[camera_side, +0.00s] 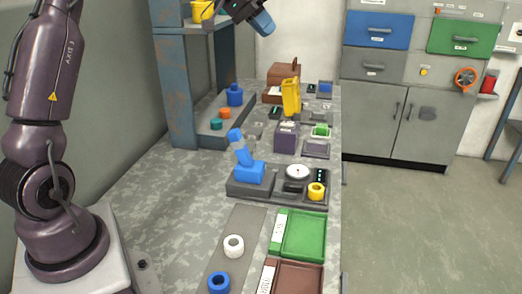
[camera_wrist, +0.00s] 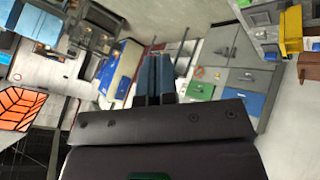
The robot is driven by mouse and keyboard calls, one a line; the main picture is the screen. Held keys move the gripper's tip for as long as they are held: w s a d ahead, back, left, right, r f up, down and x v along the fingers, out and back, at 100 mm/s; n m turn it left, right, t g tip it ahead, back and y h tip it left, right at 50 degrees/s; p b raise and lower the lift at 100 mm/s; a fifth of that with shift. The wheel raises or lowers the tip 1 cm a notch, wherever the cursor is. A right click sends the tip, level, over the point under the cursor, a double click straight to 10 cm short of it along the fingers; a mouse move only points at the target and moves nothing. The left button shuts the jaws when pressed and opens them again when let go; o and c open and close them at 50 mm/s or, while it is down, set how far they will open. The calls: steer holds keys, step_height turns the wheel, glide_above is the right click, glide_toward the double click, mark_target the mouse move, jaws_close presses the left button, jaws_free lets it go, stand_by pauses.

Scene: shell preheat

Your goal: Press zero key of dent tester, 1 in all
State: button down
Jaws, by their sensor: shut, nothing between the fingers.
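My gripper (camera_side: 263,24) is high at the top of the side view, its blue fingers well above the bench and clear of everything on it. In the wrist view its two blue fingers (camera_wrist: 153,78) are together and empty. A dark instrument base (camera_side: 278,188) on the bench carries a blue tilted post (camera_side: 241,152), a white round dial (camera_side: 297,171), a dark panel with small lights (camera_side: 320,176) and a yellow ring (camera_side: 316,191). It may be the dent tester, but no label is readable. I cannot make out the zero key.
Behind it stand a yellow upright device (camera_side: 291,97) and a purple box (camera_side: 286,136). A green tray (camera_side: 305,236) and brown tray (camera_side: 296,279) lie in front, beside a white ring (camera_side: 233,246) and blue ring (camera_side: 219,283). A blue-grey shelf (camera_side: 178,95) stands left; bench front left is clear.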

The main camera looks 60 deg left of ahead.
steer(key=w+a+f+t, duration=0.1)
steer(key=w+a+f, duration=0.15)
steer(key=a, duration=0.35)
glide_above(260, 166)
step_height(260, 166, down, 26)
steer(key=shift+w+a+f+n+h, duration=0.1)
steer(key=shift+f+n+h, duration=0.2)
steer(key=shift+f, duration=0.15)
steer(key=shift+f, duration=0.1)
steer(key=shift+f, duration=4.3)
steer(key=shift+f, duration=0.4)
